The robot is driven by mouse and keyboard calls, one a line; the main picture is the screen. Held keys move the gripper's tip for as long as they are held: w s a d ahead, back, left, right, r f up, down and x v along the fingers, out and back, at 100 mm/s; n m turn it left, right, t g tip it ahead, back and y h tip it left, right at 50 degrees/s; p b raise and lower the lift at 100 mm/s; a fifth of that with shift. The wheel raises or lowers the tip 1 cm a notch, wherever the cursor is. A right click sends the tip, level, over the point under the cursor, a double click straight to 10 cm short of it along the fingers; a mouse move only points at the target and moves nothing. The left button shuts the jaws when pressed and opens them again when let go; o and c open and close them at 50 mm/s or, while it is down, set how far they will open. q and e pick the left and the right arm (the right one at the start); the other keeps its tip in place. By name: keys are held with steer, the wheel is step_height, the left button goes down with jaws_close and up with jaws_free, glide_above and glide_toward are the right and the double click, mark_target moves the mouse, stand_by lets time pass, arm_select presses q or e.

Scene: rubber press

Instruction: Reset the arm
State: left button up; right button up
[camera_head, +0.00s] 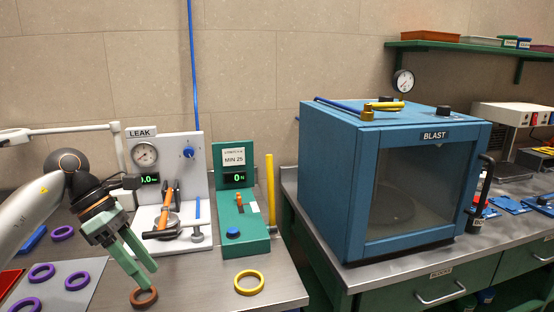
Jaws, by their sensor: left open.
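My left gripper (144,276) comes in from the left and points down at the front of the left table. It is open, with its green fingers just above and behind a brown ring (144,298) lying on the steel top. I see nothing between the fingers. A yellow ring (249,282) lies on the table to the right. Several purple rings (42,272) lie on and around a grey mat (72,291) at the left. My right gripper is not in view.
The white LEAK station (192,222) with an orange-handled clamp stands behind the gripper. The green tester (256,236) stands beside it. The blue BLAST cabinet (331,198) stands on the right bench. Bare steel tabletop (205,285) lies between the brown and yellow rings.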

arm_select(q)
steer(key=s+d+f+n+t+h+p, duration=0.1)
steer(key=d+f+n+t+h, duration=0.15)
steer(key=d+n+h, duration=0.6)
steer(key=s+d+f+n+t+h+p, duration=0.15)
steer(key=d+n+t+h, duration=0.35)
steer(key=d, duration=0.7)
steer(key=a+f+n+t+y+p, duration=0.1)
steer(key=a+f+n+t+y, duration=0.45)
steer(key=n, duration=0.65)
steer(key=a+f+n+t+y, duration=0.2)
steer(key=f+n+t+y, duration=0.5)
steer(key=n, duration=0.5)
steer(key=s+a+f+n+g+y, duration=0.2)
steer(key=s+f+n+g, duration=0.3)
steer(key=s+f, duration=0.4)
steer(key=s+a+f+n+g+y+p, duration=0.1)
steer(key=s+a+f+n+g+y, duration=0.2)
steer(key=s+f+n, duration=0.3)
step_height(320, 180, down, 3)
steer(key=s+a+g, duration=0.1)
steer(key=s, duration=0.2)
steer(key=shift+g, duration=0.4)
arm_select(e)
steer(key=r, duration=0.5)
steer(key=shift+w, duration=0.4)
arm_select(q)
steer(key=shift+w, duration=0.1)
